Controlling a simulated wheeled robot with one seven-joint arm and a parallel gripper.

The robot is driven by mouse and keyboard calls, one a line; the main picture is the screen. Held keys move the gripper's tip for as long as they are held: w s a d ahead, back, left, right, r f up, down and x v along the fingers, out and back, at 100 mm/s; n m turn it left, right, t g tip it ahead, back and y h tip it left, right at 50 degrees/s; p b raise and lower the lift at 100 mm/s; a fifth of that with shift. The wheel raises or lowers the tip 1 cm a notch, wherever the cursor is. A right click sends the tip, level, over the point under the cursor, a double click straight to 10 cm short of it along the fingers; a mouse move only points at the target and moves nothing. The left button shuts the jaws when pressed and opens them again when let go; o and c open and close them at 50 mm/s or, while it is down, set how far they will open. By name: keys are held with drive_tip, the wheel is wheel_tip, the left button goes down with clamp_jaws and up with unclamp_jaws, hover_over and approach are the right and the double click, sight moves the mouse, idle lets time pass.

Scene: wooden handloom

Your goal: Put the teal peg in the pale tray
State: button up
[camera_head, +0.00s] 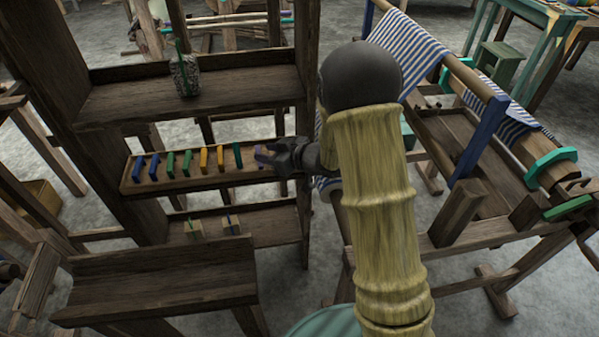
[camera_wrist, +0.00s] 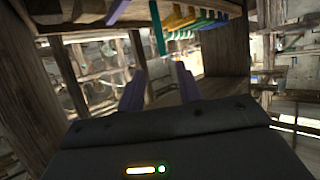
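The teal peg (camera_head: 238,155) stands in the brown peg row on the middle shelf, between an orange peg and the row's right end. In the wrist view the teal peg (camera_wrist: 157,30) shows ahead of the fingers, in line with the gap between them. My gripper (camera_head: 264,156) is just right of the peg in the head view. In the wrist view my gripper (camera_wrist: 160,90) has its two purple fingers apart with nothing held. I cannot tell whether the fingers reach around the peg. I cannot make out the pale tray for certain.
Orange (camera_head: 212,158), green (camera_head: 179,163) and blue (camera_head: 146,167) pegs stand to the left. A purple peg (camera_wrist: 117,12) is beside the teal one. Two small pale pieces (camera_head: 193,229) rest on the lower shelf. The loom (camera_head: 470,150) is right.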

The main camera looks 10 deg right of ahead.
drive_tip(key=s+d+r+m+h, duration=0.1)
drive_tip(key=s+d+m+h, duration=0.25)
drive_tip(key=d, duration=0.25)
drive_tip(key=s+d+r+m+h, duration=0.1)
drive_tip(key=s+d+m+h, duration=0.2)
drive_tip(key=d+h, duration=0.3)
drive_tip(key=s+d+m+g, duration=0.3)
drive_tip(key=s+g, duration=0.3)
drive_tip(key=s, duration=1.2)
drive_tip(key=shift+d+f, duration=0.15)
drive_tip(key=shift+d, duration=0.15)
drive_tip(key=shift+h, duration=0.25)
